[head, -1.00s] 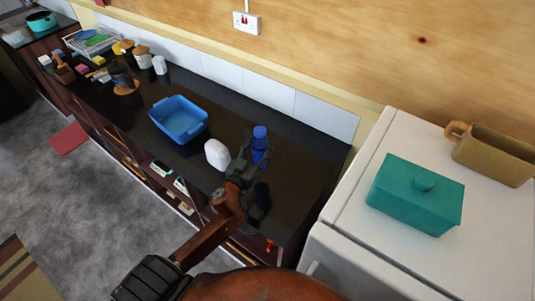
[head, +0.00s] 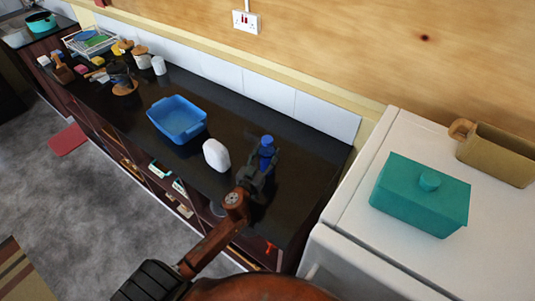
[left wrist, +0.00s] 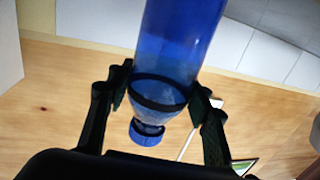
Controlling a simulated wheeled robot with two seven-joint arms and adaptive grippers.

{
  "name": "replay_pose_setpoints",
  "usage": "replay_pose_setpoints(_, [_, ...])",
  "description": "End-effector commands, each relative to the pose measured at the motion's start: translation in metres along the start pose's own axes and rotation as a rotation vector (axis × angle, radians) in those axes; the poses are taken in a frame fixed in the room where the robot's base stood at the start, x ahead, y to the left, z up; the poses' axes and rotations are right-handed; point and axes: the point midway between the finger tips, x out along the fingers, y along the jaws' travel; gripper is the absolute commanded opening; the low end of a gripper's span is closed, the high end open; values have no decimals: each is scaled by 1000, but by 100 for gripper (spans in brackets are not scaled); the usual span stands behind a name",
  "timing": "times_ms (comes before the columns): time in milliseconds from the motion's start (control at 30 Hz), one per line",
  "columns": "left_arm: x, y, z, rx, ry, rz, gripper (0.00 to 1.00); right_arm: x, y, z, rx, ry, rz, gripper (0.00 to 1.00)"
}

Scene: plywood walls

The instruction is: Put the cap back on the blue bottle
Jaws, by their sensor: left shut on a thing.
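The blue bottle (head: 266,153) is at the right part of the dark counter in the head view, with a brighter blue top. My left gripper (head: 259,168) is around it. In the left wrist view the bottle (left wrist: 180,45) runs down from the top edge, and my left gripper's fingers (left wrist: 160,103) flank its lower, narrowing part in the picture. A dark band circles it there. A blue cap-like piece (left wrist: 146,133) shows at the narrow end; I cannot tell how it is seated. The bottle's base is hidden. My right gripper is not in view.
A white rounded container (head: 216,155) stands left of the bottle on the dark counter (head: 310,160), with a blue basin (head: 178,120) beyond it. A white appliance (head: 350,225) bearing a teal lidded box (head: 420,197) rises at the right. Several small items stand at the far left.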

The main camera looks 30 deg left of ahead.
Motion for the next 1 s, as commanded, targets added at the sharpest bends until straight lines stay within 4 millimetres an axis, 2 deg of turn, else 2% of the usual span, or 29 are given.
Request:
replay_pose_setpoints(400, [0, 0, 4, -1, 3, 0, 0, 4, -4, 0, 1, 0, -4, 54])
replay_pose_setpoints(433, [0, 0, 5, 0, 1, 0, 47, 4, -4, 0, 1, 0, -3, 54])
replay_pose_setpoints(700, [0, 0, 4, 0, 1, 0, 64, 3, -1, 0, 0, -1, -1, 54])
replay_pose_setpoints(1000, [0, 0, 2, 1, 1, 0, 64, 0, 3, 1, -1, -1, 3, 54])
